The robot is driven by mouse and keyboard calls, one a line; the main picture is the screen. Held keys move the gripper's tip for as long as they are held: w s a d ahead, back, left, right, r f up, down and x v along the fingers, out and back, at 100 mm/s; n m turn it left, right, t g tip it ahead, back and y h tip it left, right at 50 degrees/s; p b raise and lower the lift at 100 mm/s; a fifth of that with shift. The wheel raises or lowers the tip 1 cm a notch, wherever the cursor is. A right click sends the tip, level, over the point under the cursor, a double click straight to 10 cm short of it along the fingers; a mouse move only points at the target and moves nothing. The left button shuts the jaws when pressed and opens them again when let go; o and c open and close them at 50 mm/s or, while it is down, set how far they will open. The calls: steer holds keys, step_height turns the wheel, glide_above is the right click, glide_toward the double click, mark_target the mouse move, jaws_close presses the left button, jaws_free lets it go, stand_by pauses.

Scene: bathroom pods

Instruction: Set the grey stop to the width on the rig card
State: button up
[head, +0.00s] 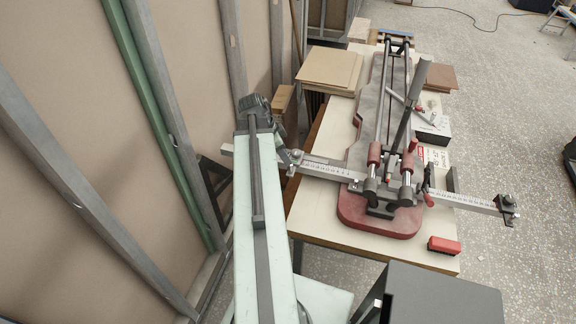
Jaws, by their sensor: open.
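The tile-cutting rig (352,211) lies on a pale worktable, with a red base, long rails and an upright grey handle. A ruled bar (335,171) crosses its near end, sticking out left and right; its numbers are too small to read. A small grey stop (296,157) with a knob appears to sit on the bar's left part. Another clamp-like piece (507,205) sits at the bar's right end. The white rig card (436,158), with red and black print, lies right of the rig; its print is not clearly legible. My gripper (284,152) is open beside the left stop; its fingertips are partly hidden.
A red-and-black block (444,245) lies at the worktable's front right. Brown boards (329,69) are stacked at the back left, and another board (440,77) lies back right. A stud wall (180,120) stands close on the left. Speckled floor is open at right.

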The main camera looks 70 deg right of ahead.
steer(key=b+x, duration=0.5)
steer(key=x, duration=0.2)
steer(key=shift+w+a+b, duration=0.1)
steer(key=shift+b, duration=0.2)
steer(key=shift+r, duration=0.15)
steer(key=shift+c, duration=0.3)
jaws_close()
stand_by(0.5)
